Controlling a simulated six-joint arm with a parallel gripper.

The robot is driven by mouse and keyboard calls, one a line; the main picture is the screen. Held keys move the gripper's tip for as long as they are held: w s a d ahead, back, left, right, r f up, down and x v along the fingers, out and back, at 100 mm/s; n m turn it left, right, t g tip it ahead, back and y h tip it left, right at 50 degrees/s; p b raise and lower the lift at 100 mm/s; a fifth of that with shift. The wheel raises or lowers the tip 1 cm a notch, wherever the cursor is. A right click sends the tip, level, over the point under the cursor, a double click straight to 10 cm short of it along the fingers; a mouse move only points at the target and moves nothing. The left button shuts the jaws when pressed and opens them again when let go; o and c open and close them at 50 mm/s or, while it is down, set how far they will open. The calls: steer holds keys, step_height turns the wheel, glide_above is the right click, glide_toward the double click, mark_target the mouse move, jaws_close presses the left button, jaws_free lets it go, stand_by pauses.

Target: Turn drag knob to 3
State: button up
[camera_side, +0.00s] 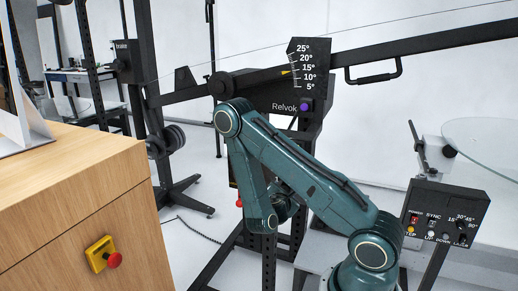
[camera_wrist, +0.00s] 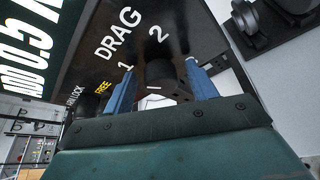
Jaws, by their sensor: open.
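The drag panel (camera_wrist: 82,62) fills the upper left of the wrist view. It is black with white lettering: "DRAG", "1", "2", a yellow "FREE" and a partly hidden "LOCK". The drag knob (camera_wrist: 160,72) looks like a dark round shape below the "2"; its outline is hard to make out. My gripper (camera_wrist: 162,84) is open, with one blue finger on each side of the knob. I cannot tell whether the fingers touch it. No "3" is visible. In the side view my arm hides the gripper and the knob.
A black control box (camera_side: 446,220) with switches stands at the right. A wooden cabinet (camera_side: 70,200) with a yellow-and-red stop button (camera_side: 103,255) is at the left. A black beam with an angle scale (camera_side: 305,65) crosses behind my arm. A glass disc (camera_side: 490,145) is at the right.

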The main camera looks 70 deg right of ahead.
steer(key=shift+w+n+g, duration=0.1)
steer(key=shift+n+g, duration=0.3)
steer(key=shift+n, duration=0.1)
steer(key=w+a+r+n+g, duration=0.2)
steer(key=a+r+n+g, duration=0.25)
steer(key=a, duration=0.85)
steer(key=s+a+r+m+t+y, duration=0.2)
steer(key=s+a+r+m+y, duration=0.1)
steer(key=a+r+m+y, duration=0.3)
steer(key=s+a+r+m+t+y, duration=0.3)
steer(key=a+r+m+y, duration=0.2)
steer(key=m, duration=0.5)
steer(key=shift+s+a+r+y, duration=0.4)
steer(key=shift+a+r, duration=0.15)
steer(key=shift+r, duration=0.8)
stand_by(1.8)
